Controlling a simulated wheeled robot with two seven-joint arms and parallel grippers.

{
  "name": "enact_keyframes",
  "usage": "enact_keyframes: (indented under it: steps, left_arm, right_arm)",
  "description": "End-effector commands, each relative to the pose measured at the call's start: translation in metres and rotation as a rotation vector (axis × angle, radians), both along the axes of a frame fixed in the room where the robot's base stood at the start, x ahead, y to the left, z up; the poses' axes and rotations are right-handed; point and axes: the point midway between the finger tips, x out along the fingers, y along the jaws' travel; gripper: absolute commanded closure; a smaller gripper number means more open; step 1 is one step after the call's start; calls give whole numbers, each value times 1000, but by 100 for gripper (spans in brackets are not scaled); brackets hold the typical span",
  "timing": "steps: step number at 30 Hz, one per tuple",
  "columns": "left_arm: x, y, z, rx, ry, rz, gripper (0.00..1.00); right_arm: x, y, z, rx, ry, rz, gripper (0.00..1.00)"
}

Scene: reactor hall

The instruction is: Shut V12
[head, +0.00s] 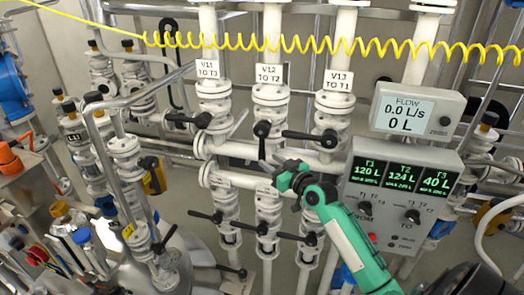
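The valve V12 (270,113) is a white flanged valve on the middle vertical pipe, under the label "V12 TO T2" (269,73). My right gripper (279,172), on a teal and white arm from the lower right, is just below and slightly right of that lever. It looks apart from the lever. Its finger gap is too small to make out. My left gripper is not in view.
Valve V11 (214,105) and valve V13 (330,118) flank V12, their black levers pointing left. More levered valves (268,215) sit below. A yellow coiled hose (300,43) crosses above. The flow display (404,112) reads 0.0 L/s; the tank panel (402,178) is at right.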

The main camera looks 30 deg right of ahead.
Motion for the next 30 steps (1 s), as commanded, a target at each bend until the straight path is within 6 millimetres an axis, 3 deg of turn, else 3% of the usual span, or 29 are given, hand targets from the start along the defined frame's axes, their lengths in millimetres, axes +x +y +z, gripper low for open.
enact_keyframes:
  steps: [3,9,21,22,28,30]
  left_arm:
    - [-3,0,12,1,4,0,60]
    - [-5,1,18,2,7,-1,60]
    - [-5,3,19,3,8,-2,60]
    - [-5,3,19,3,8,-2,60]
    - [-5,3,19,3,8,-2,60]
    - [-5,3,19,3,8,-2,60]
  right_arm:
    - [22,2,4,2,0,-1,60]
    - [44,5,1,1,0,0,60]
    - [51,6,-1,0,0,0,60]
    - [51,6,-1,0,0,0,62]
    - [51,6,0,0,0,0,100]
    - [51,6,0,0,0,0,100]
